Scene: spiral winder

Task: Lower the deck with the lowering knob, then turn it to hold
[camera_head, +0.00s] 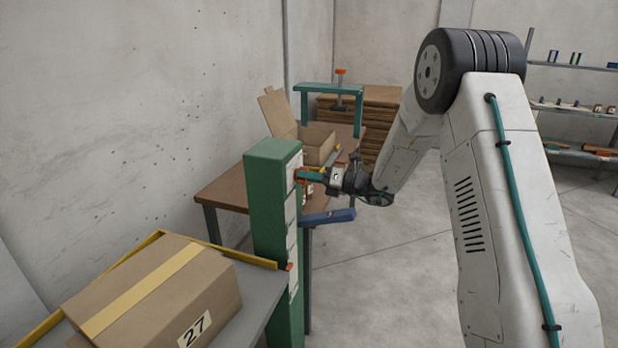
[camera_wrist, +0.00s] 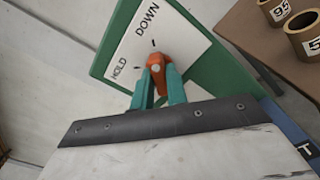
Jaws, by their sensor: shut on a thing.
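The lowering knob (camera_wrist: 157,60) is orange, on a white plate (camera_wrist: 128,35) marked DOWN and HOLD. My gripper (camera_wrist: 159,82) is shut on it, its teal fingers one on each side. I cannot tell for certain which mark the knob points at. In the head view my gripper (camera_head: 312,177) is at the upper part of the green post (camera_head: 268,200), where the fingers and arm partly hide the knob. The grey deck (camera_head: 262,297) is left of the post, well below the knob, with a yellow edge. A taped carton marked 27 (camera_head: 165,285) rests on it.
A blue lever (camera_head: 328,216) sticks out from the post below my gripper. A brown table (camera_head: 222,190) behind holds an open carton (camera_head: 318,146) and a teal frame (camera_head: 328,88). Numbered rolls (camera_wrist: 305,32) show at the wrist view's right. Floor to the right is clear.

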